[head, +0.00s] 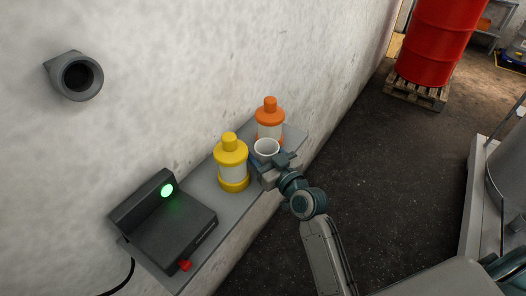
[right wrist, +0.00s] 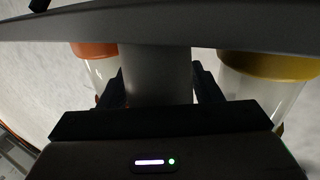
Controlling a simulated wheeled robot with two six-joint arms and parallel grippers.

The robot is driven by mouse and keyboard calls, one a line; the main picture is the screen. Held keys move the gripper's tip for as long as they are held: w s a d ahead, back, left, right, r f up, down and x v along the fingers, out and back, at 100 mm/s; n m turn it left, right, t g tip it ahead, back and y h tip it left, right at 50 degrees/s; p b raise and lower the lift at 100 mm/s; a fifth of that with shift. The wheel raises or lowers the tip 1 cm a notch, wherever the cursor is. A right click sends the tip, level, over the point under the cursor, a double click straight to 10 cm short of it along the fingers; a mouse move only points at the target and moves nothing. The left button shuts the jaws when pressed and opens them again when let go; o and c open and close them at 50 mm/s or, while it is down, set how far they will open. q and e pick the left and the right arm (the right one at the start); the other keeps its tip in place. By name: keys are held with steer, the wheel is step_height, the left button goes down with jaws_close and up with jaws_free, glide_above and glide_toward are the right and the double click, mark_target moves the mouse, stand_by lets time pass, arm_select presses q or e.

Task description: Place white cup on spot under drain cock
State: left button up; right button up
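The white cup (head: 267,148) is upright at the shelf, between the yellow bottle and the orange bottle. My right gripper (head: 268,165) is at the cup from its near side. In the right wrist view, which looks upside down, the cup (right wrist: 155,78) fills the gap between my two dark fingers (right wrist: 158,88). Both fingers lie against its sides, so the gripper looks shut on it. I cannot tell whether the cup's base touches the shelf. My left gripper is not in view. No drain cock or spot can be made out.
The wall shelf (head: 232,204) holds the yellow bottle (head: 232,168), the orange bottle (head: 269,117) and a black device (head: 170,220) with a green light. A dark pipe (head: 78,75) juts from the wall. A metal tank (head: 503,185) stands right; a red drum (head: 435,40) stands behind. Floor between is clear.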

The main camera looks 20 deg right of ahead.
steer(key=shift+r, duration=0.2)
steer(key=b+v, duration=0.3)
steer(key=v, duration=0.9)
